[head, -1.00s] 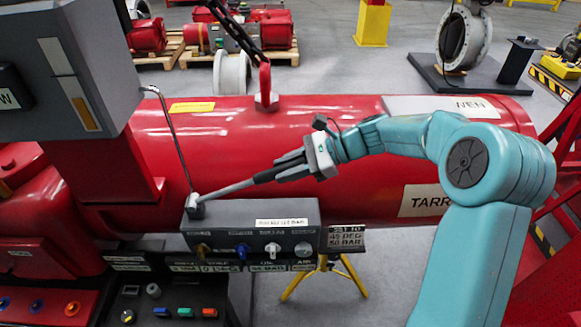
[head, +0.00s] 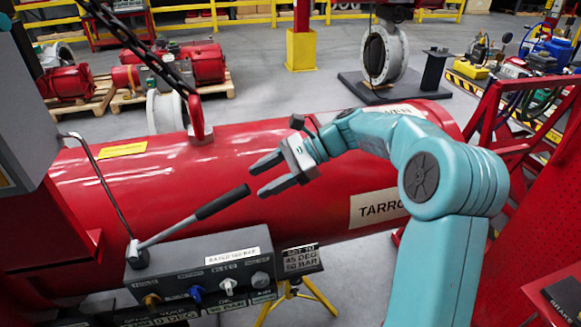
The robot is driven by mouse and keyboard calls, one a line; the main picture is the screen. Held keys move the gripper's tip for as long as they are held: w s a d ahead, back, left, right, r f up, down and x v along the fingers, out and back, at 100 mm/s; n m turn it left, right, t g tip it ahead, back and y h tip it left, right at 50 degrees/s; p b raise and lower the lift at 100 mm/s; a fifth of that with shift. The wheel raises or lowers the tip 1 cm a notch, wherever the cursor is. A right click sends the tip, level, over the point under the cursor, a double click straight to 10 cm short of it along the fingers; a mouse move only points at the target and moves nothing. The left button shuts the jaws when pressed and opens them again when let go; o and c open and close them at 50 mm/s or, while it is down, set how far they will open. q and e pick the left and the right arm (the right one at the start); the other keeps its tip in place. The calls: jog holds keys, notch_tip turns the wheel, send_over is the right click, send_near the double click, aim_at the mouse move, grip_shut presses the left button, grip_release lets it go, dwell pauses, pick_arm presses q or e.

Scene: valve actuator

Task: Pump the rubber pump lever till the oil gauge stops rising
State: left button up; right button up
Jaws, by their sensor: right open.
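The pump lever (head: 222,202) is a grey rod with a black rubber grip. It slopes up to the right from its pivot on the dark grey pump block (head: 200,258). My right gripper (head: 259,179) is open and empty. Its two dark fingers point left, just beyond the grip's upper end, with no clear contact. A grey box (head: 22,110) stands at the left edge. Only a sliver of a white-framed gauge strip (head: 3,178) shows on it, so its level cannot be read. My left gripper is not in view.
A large red cylinder (head: 330,165) lies behind the lever. A chain (head: 130,45) runs to its lifting eye (head: 195,118). A thin bent pipe (head: 105,190) rises left of the lever. Coloured knobs (head: 197,293) line the block's front. Red framework (head: 500,130) stands at the right.

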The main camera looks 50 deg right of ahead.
jog(key=v, duration=0.7)
jog(key=shift+b, duration=0.3)
